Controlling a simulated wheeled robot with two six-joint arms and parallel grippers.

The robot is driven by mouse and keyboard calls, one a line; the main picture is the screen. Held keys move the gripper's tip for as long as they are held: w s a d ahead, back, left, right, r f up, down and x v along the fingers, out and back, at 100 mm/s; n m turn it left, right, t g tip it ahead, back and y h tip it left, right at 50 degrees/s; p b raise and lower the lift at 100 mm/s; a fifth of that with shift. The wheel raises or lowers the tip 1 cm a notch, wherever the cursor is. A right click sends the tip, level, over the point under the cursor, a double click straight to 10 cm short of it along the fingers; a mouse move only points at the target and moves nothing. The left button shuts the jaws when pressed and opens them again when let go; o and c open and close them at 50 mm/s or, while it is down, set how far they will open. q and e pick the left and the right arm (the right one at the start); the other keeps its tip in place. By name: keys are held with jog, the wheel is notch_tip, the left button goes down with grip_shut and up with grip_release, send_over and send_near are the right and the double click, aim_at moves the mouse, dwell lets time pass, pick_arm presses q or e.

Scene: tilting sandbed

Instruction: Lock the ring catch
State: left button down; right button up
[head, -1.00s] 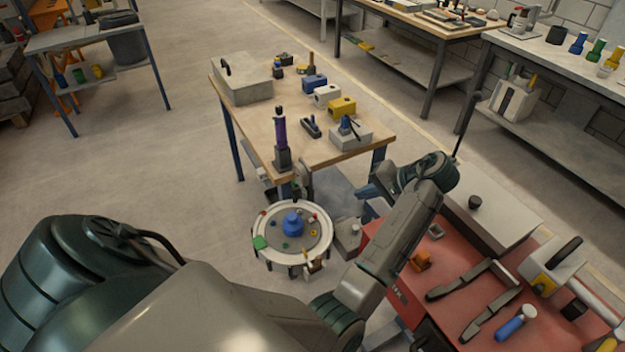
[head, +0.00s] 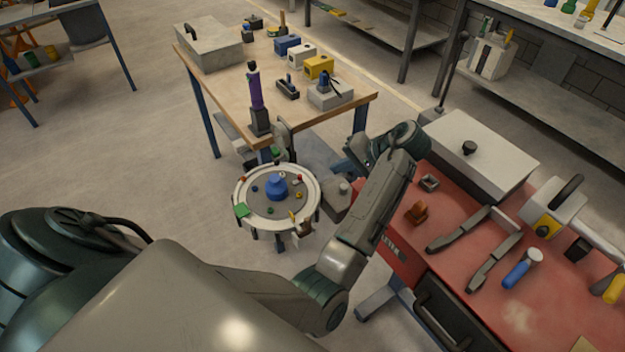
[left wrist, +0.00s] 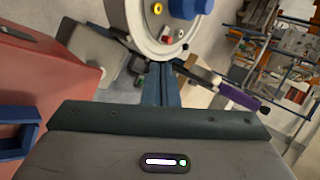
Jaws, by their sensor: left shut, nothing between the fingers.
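The round sandbed with a pale ring rim (head: 239,190) stands left of my left arm in the head view. A blue knob (head: 277,188) and several small coloured pieces sit inside it. The rim (left wrist: 133,28) shows at the top of the left wrist view. A brown fitting (head: 304,229) is at the near rim in the head view. My left gripper (head: 350,168) is shut and empty, right of the ring and apart from it. My right gripper is out of view.
A wooden table (head: 225,95) with a purple-handled tool (head: 255,90) stands behind the sandbed. A red bench (head: 400,235) with hand tools and a grey box (head: 490,150) is at the right. Open floor lies at the left.

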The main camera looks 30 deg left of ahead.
aim_at(302, 180)
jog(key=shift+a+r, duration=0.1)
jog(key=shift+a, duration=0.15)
pick_arm(q)
jog(key=shift+a, duration=0.1)
